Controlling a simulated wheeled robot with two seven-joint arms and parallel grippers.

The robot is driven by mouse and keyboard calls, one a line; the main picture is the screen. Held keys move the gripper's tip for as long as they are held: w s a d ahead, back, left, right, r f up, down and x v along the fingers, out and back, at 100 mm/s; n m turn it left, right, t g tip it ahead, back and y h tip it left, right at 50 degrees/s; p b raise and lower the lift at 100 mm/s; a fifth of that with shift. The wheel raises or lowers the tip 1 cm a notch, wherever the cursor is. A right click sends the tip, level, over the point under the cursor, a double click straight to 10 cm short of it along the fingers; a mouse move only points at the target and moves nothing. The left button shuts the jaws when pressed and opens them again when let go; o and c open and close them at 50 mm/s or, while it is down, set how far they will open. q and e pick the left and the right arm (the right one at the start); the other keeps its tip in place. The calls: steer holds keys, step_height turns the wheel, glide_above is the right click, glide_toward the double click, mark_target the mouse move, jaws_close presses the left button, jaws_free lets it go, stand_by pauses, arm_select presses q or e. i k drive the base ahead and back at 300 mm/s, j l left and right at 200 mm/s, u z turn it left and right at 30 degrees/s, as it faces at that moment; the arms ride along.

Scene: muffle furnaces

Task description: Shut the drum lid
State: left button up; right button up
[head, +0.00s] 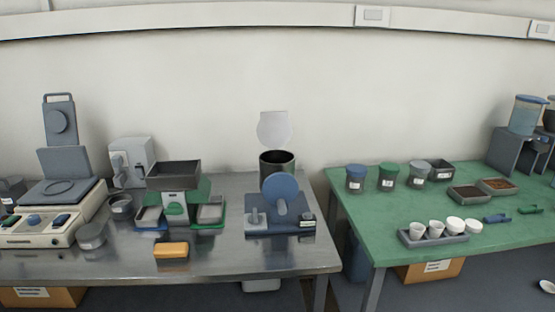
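A dark open-topped drum (270,172) stands at the back right of the steel bench. Its pale round lid (275,128) stands raised, nearly upright, behind and above the opening. The dark inside of the drum shows below the lid. A blue-grey device with a round disc (280,187) stands in front of the drum and hides its lower part. Neither of my grippers is in view.
The steel bench (220,262) also holds a yellow block (171,250), a hopper machine (174,178) and a beige machine (45,225). A green table (400,205) with jars and cups stands to the right. The bench's front right is clear.

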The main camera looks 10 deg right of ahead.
mark_target(274, 130)
steer(key=i+l+u, duration=0.25)
steer(key=l+u, duration=0.15)
steer(key=l, duration=0.4)
steer(key=i+l+u, duration=0.15)
steer(key=l+u, duration=0.2)
steer(key=l, duration=0.5)
steer(key=l+u, duration=0.4)
steer(key=l, duration=0.5)
steer(key=i, duration=0.05)
